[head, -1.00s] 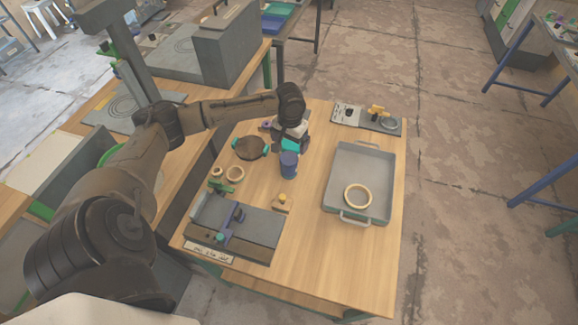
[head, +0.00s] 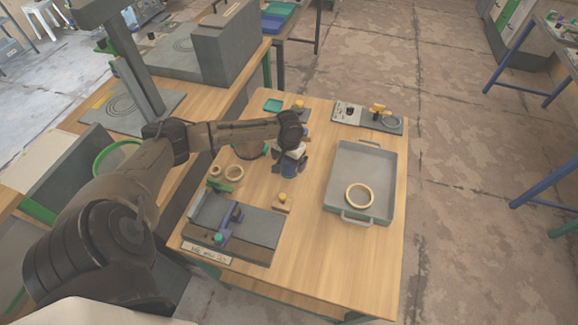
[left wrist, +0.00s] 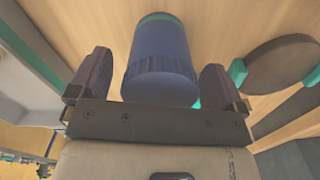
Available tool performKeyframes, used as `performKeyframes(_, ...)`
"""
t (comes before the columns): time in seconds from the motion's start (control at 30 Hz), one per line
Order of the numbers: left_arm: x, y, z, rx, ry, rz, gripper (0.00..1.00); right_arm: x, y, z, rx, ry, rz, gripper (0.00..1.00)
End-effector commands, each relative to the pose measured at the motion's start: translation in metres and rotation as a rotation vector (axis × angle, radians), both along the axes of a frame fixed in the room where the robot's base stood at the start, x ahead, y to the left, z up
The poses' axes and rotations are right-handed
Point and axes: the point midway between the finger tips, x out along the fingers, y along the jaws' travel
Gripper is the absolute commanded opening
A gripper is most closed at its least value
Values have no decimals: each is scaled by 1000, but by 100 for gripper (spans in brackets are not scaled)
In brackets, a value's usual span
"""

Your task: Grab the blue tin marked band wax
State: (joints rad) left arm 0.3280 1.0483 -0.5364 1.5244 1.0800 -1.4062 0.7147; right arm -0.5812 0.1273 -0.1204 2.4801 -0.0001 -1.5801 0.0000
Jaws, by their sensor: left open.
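The blue tin (head: 289,171) stands on the wooden table, partly hidden by my left gripper (head: 290,165). In the left wrist view the blue tin (left wrist: 160,62) has a ribbed band and a teal far rim, and no lettering can be read. My left gripper's fingers stand open on both sides of the tin, with small gaps visible (left wrist: 157,70). My right gripper is not in view.
A grey tray (head: 350,154) with a wooden ring (head: 359,194) lies on the right. A grey fixture (head: 250,232) is at the front left. A round dark piece with teal ends (left wrist: 284,62) is close beside the gripper. The front right of the table is clear.

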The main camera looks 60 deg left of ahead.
Motion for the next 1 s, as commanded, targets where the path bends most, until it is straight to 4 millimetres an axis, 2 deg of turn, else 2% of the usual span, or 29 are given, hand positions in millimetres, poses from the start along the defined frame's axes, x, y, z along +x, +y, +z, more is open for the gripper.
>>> performKeyframes(0.1,0,0,-13,1,0,1,96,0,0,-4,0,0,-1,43)
performKeyframes(0.33,0,1,-13,1,0,0,96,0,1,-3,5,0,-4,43)
performKeyframes(1.0,0,1,-13,1,0,1,32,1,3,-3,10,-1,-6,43)
